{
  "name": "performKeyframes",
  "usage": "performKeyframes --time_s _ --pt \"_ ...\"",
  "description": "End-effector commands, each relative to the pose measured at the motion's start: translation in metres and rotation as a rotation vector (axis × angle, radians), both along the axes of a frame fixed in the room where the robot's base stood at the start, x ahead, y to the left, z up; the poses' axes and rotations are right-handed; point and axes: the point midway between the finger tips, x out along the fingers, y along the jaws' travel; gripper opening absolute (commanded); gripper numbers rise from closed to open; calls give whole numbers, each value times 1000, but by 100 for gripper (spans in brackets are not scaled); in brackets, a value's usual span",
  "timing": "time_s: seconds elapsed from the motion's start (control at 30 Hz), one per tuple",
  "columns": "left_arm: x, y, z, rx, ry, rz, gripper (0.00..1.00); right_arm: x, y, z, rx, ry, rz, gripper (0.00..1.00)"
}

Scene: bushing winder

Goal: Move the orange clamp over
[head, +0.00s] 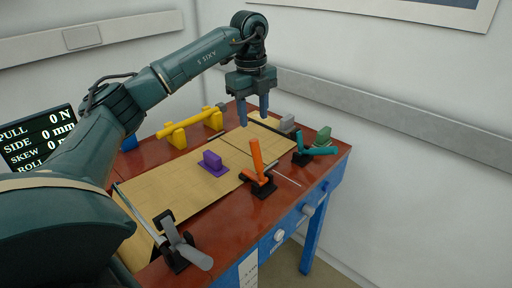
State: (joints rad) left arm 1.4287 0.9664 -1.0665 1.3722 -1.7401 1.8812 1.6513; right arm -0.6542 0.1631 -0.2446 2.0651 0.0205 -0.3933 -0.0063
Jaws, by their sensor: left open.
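The orange clamp (256,160) stands at the front edge of the board on the red-brown table, its orange handle raised nearly upright on a black base. My left gripper (254,116) hangs pointing down above the far part of the board, behind and above the orange clamp. Its two grey-blue fingers are apart, with nothing between them. It is not touching the clamp. My right gripper is not in view.
A teal clamp (318,151) stands right of the orange one, and a grey-handled clamp (190,253) at the near left. A purple block (212,161) sits on the tan sheet (168,189). A yellow bar (187,124) lies on yellow supports behind. A screen (40,137) is at left.

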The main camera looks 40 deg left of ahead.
Motion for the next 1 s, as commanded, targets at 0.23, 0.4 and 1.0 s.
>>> performKeyframes --time_s 0.23,0.4,1.0 --pt "0 0 -36 2 7 0 44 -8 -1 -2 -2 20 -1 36" --pt "2 -1 -73 2 6 -1 44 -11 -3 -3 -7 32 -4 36" --pt "6 -2 -130 0 -1 -2 44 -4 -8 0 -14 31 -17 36"
